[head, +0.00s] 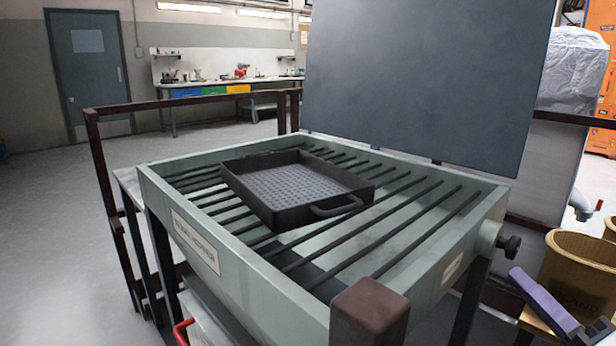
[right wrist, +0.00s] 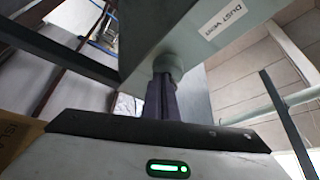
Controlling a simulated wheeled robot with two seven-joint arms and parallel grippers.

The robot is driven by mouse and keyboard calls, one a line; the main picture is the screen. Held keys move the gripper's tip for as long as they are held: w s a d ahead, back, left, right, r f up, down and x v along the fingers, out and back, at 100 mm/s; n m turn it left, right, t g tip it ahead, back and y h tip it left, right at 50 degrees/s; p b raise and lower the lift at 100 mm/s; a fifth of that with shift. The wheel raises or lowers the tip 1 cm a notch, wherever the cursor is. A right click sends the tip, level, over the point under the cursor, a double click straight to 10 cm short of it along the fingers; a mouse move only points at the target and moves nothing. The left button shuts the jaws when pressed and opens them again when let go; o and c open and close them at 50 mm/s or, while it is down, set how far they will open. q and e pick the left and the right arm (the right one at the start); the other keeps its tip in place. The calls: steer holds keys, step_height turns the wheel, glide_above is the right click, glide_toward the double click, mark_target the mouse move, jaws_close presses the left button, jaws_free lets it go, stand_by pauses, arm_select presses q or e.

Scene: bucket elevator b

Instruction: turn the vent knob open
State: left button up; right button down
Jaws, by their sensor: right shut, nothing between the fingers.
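The vent knob (head: 510,246) is a small black knob on a pale green round boss (head: 486,236) at the right end of the green hopper (head: 425,285). In the right wrist view a "DUST VENT" label (right wrist: 225,17) is on the hopper wall beside the boss (right wrist: 172,63); the black knob is hidden behind the fingers there. My right gripper (head: 518,274), with purple fingers, is just below the knob, shut and empty. In the right wrist view the gripper (right wrist: 163,82) points at the boss; I cannot tell whether it touches the knob. My left gripper is not in view.
A black perforated tray (head: 335,208) with a handle lies on the hopper's bars. A dark upright panel (head: 420,75) stands behind. A brown railing (head: 100,165) runs along the left and back.

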arm_select(q)
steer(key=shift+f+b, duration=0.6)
steer(key=shift+b, duration=0.45)
arm_select(e)
steer(key=s+d, duration=0.1)
steer(key=s, duration=0.1)
steer(key=s+d, duration=0.1)
steer(key=d, duration=0.1)
steer(key=shift+s, duration=0.4)
